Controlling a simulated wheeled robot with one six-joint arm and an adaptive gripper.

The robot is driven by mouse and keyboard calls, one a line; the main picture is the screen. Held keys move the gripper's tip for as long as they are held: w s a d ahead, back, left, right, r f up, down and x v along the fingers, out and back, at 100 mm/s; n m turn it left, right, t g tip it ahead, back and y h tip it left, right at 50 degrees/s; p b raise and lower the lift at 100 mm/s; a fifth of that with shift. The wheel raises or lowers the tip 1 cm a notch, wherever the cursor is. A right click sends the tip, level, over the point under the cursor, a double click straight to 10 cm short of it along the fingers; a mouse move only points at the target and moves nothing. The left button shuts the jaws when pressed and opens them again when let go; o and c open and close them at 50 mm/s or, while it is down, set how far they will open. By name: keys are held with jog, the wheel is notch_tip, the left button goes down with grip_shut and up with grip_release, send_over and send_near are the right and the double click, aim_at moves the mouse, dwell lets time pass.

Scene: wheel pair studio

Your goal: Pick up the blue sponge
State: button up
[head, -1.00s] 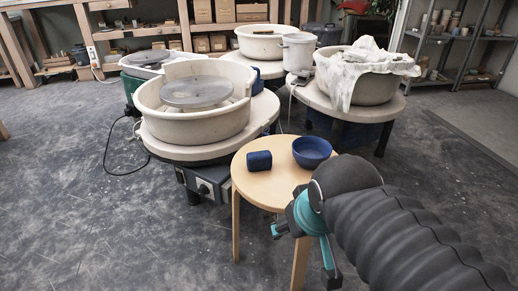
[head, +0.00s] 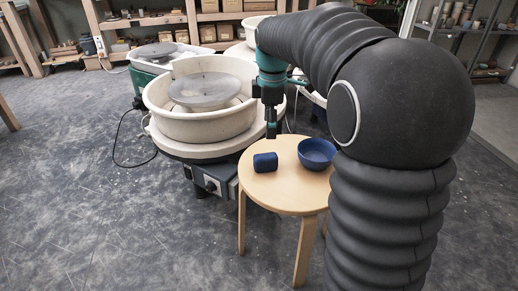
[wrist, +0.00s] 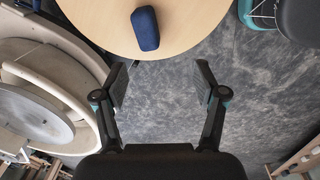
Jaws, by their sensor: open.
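The blue sponge (head: 265,162) lies on the left part of a small round wooden table (head: 285,196). In the wrist view the sponge (wrist: 145,29) is near the top, ahead of the fingers and a little left of centre. My gripper (head: 271,130) points down above the table's far edge, just behind the sponge in the head view. In the wrist view my gripper (wrist: 162,85) has its two fingers spread wide with only floor between them. It is apart from the sponge and holds nothing.
A blue bowl (head: 316,153) stands on the same table, right of the sponge. A pottery wheel with a cream basin (head: 202,125) stands close behind the table at left. Open floor (head: 90,215) lies to the left. My arm hides part of the right background.

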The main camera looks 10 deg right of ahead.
aim_at(266, 156)
jog(key=w+f, duration=0.1)
jog(key=f, duration=0.4)
jog(key=w+f+n+b, duration=0.1)
jog(key=f, duration=0.4)
jog(key=w+f+n+b, duration=0.1)
jog(key=f, duration=0.3)
jog(key=shift+w+f+g, duration=0.25)
jog(key=shift+f+g, duration=0.05)
jog(key=shift+f, duration=0.1)
jog(key=c, duration=1.1)
